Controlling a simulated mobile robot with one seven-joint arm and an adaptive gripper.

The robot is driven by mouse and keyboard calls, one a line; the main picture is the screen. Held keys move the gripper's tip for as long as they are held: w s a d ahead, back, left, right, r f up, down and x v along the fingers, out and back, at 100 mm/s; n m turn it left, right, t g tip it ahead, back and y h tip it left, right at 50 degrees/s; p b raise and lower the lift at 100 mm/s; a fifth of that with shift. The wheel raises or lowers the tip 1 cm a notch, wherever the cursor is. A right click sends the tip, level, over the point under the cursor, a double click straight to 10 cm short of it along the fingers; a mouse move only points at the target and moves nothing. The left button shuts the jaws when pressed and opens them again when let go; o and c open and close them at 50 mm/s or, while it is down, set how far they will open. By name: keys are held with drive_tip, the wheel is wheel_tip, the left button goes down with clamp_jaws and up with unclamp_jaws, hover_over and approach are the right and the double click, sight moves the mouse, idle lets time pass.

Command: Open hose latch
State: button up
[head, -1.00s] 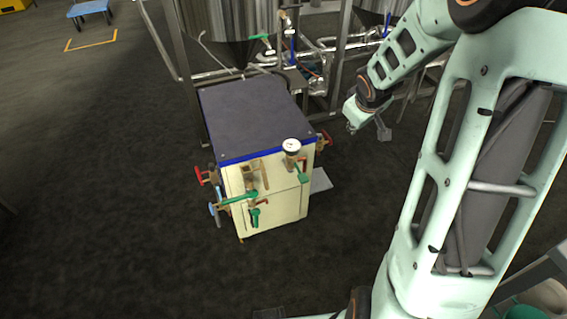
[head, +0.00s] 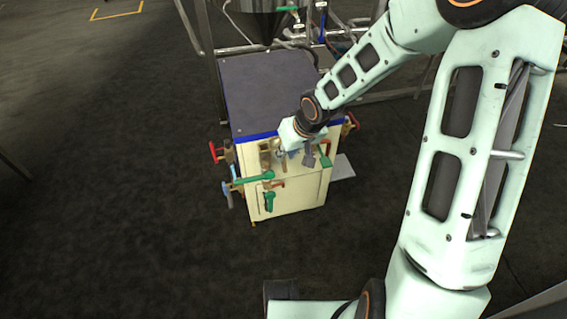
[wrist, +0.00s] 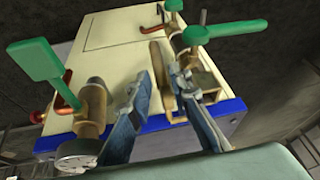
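A cream cabinet (head: 300,198) with a dark top and blue edge carries brass fittings on its front. A tan upright lever (wrist: 160,82), apparently the hose latch, sits beside a brass fitting (wrist: 203,82) in the wrist view. My gripper (wrist: 162,76) is open, with one finger on each side of the lever. In the head view my gripper (head: 296,154) is at the cabinet's upper front edge and hides part of the fittings.
A green-handled valve (wrist: 70,83) with a gauge (wrist: 75,161) stands close beside my left finger. Another green handle (wrist: 225,32) lies beyond the brass fitting. Red handles (head: 217,151) stick out from the cabinet's sides. Open floor (head: 130,220) lies to the left.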

drive_tip(key=b+x, duration=0.1)
drive_tip(key=x, duration=0.3)
drive_tip(key=shift+w+f, duration=0.1)
drive_tip(key=shift+c, duration=0.4)
clamp_jaws()
